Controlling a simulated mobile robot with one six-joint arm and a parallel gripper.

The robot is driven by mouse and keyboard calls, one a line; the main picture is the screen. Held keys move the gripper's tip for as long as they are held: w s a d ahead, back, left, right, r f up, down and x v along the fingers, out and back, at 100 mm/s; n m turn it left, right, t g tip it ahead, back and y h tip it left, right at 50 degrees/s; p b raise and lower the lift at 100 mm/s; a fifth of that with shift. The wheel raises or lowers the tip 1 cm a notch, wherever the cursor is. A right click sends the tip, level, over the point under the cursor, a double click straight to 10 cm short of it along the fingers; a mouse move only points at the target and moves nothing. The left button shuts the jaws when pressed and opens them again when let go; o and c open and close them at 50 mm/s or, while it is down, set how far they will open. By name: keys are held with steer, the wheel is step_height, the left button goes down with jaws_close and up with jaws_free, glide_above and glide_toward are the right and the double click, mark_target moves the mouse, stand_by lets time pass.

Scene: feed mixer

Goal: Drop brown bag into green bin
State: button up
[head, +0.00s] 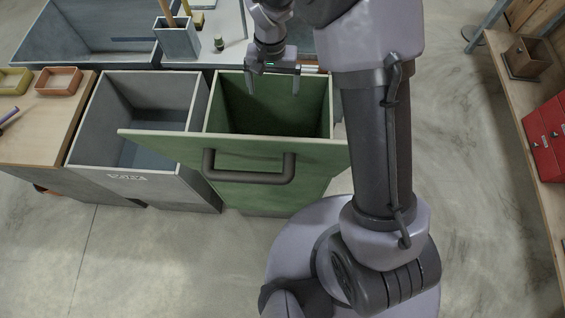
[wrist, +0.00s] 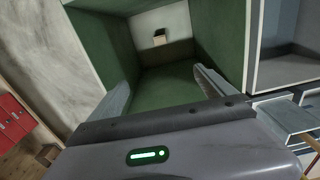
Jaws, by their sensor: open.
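The green bin (head: 300,178) stands at the middle with its handled front panel tilted outward and its top open. Its dark green inside shows in the wrist view (wrist: 165,88). My gripper (head: 273,86) is open and empty, over the bin's opening near its back edge, fingers pointing down. Its spread fingers also show in the wrist view (wrist: 162,82). A small tan and dark object (wrist: 159,37) shows beyond the fingers against a pale surface. It may be the brown bag, but it is too small to be sure. No brown bag is clear in the head view.
A grey bin (head: 190,188) stands open just left of the green one. A wooden counter (head: 40,130) with small trays is further left. A grey holder (head: 178,42) with upright handles stands behind.

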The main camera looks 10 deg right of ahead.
step_height(320, 180, up, 5)
steer(key=shift+r+p, duration=0.15)
steer(key=shift+p, duration=0.35)
